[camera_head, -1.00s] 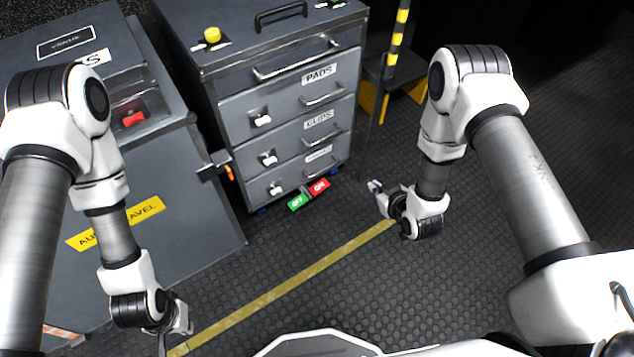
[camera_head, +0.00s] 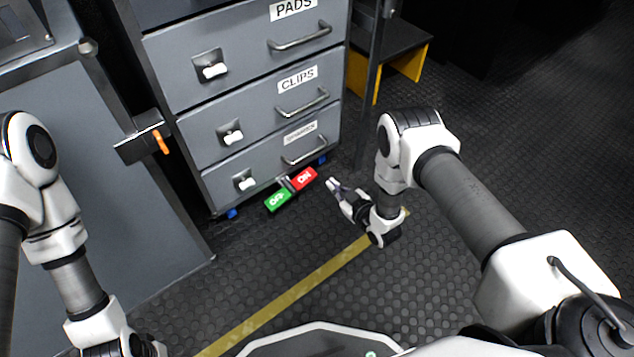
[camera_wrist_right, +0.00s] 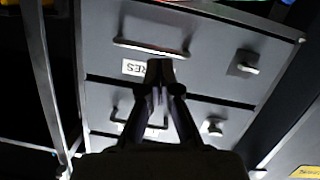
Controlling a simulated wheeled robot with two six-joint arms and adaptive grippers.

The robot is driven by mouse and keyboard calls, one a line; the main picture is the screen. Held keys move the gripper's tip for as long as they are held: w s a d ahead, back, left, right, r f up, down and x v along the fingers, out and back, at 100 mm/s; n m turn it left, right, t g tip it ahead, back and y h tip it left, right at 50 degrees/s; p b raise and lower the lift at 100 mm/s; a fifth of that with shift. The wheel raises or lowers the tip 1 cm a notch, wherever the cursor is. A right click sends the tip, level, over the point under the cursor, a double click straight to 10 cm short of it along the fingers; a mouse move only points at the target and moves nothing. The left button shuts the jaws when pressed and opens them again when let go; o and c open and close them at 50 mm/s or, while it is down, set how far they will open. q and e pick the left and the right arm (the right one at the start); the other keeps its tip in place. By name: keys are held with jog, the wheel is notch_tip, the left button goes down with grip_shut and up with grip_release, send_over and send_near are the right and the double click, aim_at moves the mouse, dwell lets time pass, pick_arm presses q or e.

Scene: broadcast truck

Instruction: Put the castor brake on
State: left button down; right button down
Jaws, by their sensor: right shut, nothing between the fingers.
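The castor brake pedal sits low at the foot of the grey drawer cabinet (camera_head: 218,152). It has a green OFF half (camera_head: 277,200) on the left and a red ON half (camera_head: 304,179) on the right. My right gripper (camera_head: 333,184) is shut and empty, a little to the right of the red half and apart from it. In the right wrist view its fingers (camera_wrist_right: 160,70) point at the cabinet's drawer fronts, and slivers of red and green show at the top edge. My left gripper is at the bottom left edge of the head view, its fingers cut off.
A grey case with an orange-handled latch (camera_head: 161,142) stands left of the cabinet. A yellow-edged black step (camera_head: 400,55) and a post stand to the right. Blue castor parts (camera_head: 231,213) show under the cabinet. A yellow floor stripe (camera_head: 300,290) crosses open dark floor.

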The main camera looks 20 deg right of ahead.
jog(key=shift+r, duration=0.15)
jog(key=w+a+f+b, duration=0.2)
jog(key=w+f+b, duration=0.4)
jog(key=w+b, duration=0.2)
jog(key=shift+w+f, duration=0.15)
jog(key=shift+w, duration=0.7)
